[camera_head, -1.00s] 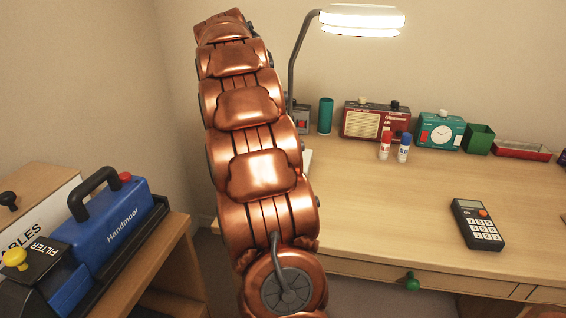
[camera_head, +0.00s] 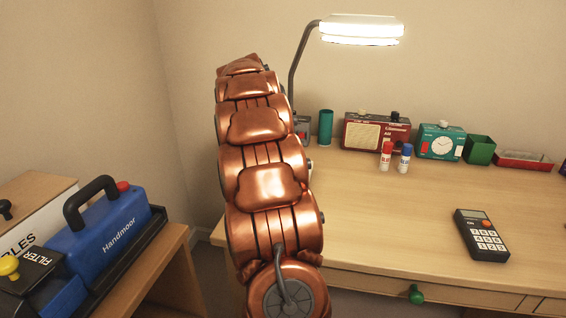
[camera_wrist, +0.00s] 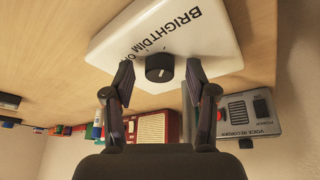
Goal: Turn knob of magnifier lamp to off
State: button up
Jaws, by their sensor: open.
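The magnifier lamp (camera_head: 362,28) stands at the back of the desk on a thin curved stem, and its head glows. Its white base (camera_wrist: 205,40) shows in the wrist view, with printed words including BRIGHT and DIM. My gripper (camera_wrist: 160,72) is open, with one finger to each side of the knob and a gap between. Touch with the base cannot be told. In the head view my arm hides the gripper, the knob and most of the base.
A grey voice recorder (camera_wrist: 250,115) lies close right of my fingers in the wrist view. A calculator (camera_head: 481,235) lies at right. The desk's middle is clear.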

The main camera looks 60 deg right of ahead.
jog(key=shift+c, duration=0.4)
grip_shut()
jog(key=n+t+p, duration=0.1)
jog(key=n, duration=0.1)
jog(key=n+p, duration=0.1)
jog(key=n, duration=0.1)
jog(key=shift+s+a+r+n+t, duration=0.1)
jog(key=shift+s+a+n+t, duration=0.1)
jog(key=shift+n+t, duration=0.2)
jog(key=n+t+p, duration=0.1)
jog(key=n, duration=0.1)
jog(key=n+t+p, duration=0.1)
jog(key=n+p, duration=0.1)
jog(key=n, duration=0.1)
jog(key=shift+s+d, duration=0.15)
jog(key=n+t+y+p, duration=0.1)
jog(key=n, duration=0.2)
jog(key=n+p, duration=0.1)
jog(key=n, duration=0.1)
jog(key=shift+s+d+n+t+y, duration=0.1)
jog(key=shift+d+n+t+y, duration=0.05)
jog(key=shift+n+t+y, duration=0.25)
jog(key=shift+s+d+n+t+y+p, duration=0.15)
jog(key=shift+n+y+p, duration=0.3)
jog(key=shift+n, duration=0.65)
jog(key=shift+w+d+n+t+y+p, duration=0.15)
jog(key=shift+n+y+p, duration=0.25)
jog(key=shift+n, duration=0.7)
jog(key=shift+s+a, duration=0.1)
jog(key=shift+a, duration=0.05)
